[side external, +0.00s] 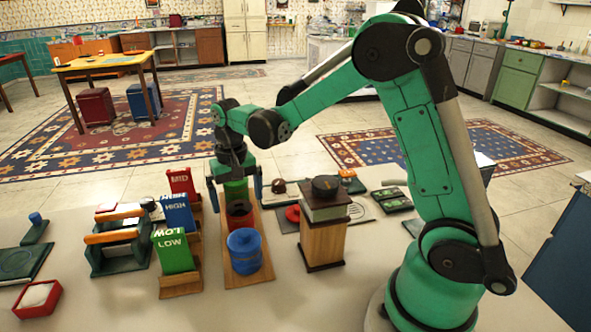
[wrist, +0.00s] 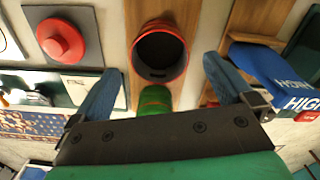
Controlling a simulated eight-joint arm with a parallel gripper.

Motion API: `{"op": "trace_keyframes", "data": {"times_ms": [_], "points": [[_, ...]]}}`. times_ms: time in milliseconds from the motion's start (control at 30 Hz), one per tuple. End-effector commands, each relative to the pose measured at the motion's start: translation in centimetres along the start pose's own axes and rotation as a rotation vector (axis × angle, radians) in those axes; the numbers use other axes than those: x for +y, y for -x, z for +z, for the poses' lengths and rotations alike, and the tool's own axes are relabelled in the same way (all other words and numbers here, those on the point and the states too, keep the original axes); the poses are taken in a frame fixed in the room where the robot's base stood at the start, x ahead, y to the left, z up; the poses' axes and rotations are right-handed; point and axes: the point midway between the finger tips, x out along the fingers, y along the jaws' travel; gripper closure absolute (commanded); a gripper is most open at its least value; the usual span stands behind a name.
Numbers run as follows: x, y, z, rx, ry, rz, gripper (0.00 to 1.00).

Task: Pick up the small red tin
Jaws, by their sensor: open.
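The small red tin (side external: 239,213) stands on a narrow wooden board (side external: 262,272), between a blue tin (side external: 244,252) in front and a green tin (side external: 236,191) behind. In the wrist view the red tin (wrist: 182,52) has a round, dark, hollow-looking top. The green tin (wrist: 155,98) is partly hidden by my gripper's body there. My gripper (side external: 235,190) points down, open and empty, with its fingers apart on either side of the green tin, just behind the red one. In the wrist view the fingertips of my gripper (wrist: 164,70) flank the space near the red tin's edge.
Left of the board stand blocks labelled MID (side external: 181,183), HIGH (side external: 177,212) and LOW (side external: 173,251), close to one finger. On the right are a tall wooden box (side external: 323,240) with a dark knob and a low red round piece (wrist: 62,42).

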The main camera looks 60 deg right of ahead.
Motion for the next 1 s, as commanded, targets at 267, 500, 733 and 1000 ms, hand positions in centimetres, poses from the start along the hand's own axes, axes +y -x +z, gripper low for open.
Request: {"op": "trace_keyframes", "data": {"times_ms": [267, 500, 733, 1000], "points": [[0.0, -3.6, -0.1, 0.000, 0.000, 0.000, 0.00], [0.0, -5.2, 0.0, 0.001, 0.001, 0.000, 0.00], [0.0, -5.3, 0.0, 0.002, 0.001, 0.000, 0.03], [0.0, -5.2, 0.0, 0.002, 0.001, 0.000, 0.80]]}}
